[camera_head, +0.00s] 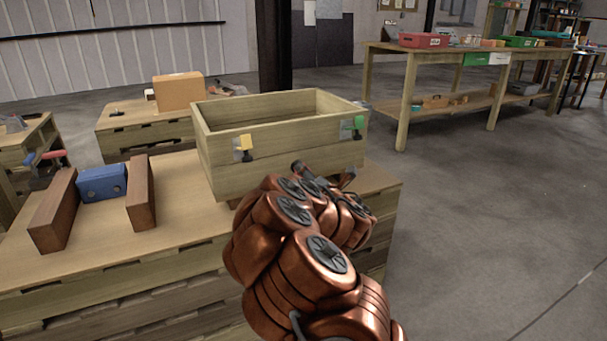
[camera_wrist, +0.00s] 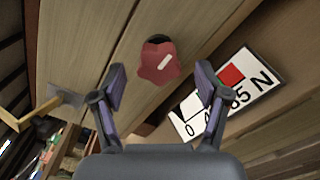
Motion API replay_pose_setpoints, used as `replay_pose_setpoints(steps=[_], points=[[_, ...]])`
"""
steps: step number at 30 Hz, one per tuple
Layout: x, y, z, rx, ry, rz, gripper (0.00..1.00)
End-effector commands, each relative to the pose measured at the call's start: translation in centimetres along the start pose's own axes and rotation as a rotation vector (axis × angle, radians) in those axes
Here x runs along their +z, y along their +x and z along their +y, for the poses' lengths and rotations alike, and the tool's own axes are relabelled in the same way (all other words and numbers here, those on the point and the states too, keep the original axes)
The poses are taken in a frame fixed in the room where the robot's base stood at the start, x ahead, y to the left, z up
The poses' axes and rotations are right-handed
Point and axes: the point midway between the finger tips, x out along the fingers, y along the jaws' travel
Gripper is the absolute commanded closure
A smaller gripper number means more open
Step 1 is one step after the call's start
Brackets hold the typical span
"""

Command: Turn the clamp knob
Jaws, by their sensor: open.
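In the wrist view, a red lobed knob (camera_wrist: 158,64) with a short white mark sits on a dark stem at a wooden plank face. The white mark runs at a slant. My gripper (camera_wrist: 161,74) is open, with its two fingers to the left and right of the knob. Gaps show on both sides, so neither finger appears to touch it. I cannot tell the depth between fingertips and knob. In the head view, my arm is in front of the right part of a wooden crate (camera_head: 262,183), and the knob cannot be made out there.
A white plate with a red square and numbers (camera_wrist: 230,93) lies right of the knob. A yellow-handled tool (camera_wrist: 35,112) is at left. On the worktable (camera_head: 100,245) stand a blue block (camera_head: 102,184) and brown blocks (camera_head: 141,195). The floor at right is clear.

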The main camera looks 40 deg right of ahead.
Motion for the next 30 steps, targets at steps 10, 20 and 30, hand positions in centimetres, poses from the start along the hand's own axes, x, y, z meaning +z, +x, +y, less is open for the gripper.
replay_pose_setpoints(steps=[10,20,30], points=[[-0.1,2.9,0.1,0.004,-0.001,0.001,0.25],[0.0,3.4,0.1,0.003,-0.002,0.001,0.25],[0.0,3.3,0.1,0.002,-0.001,0.001,0.49]])
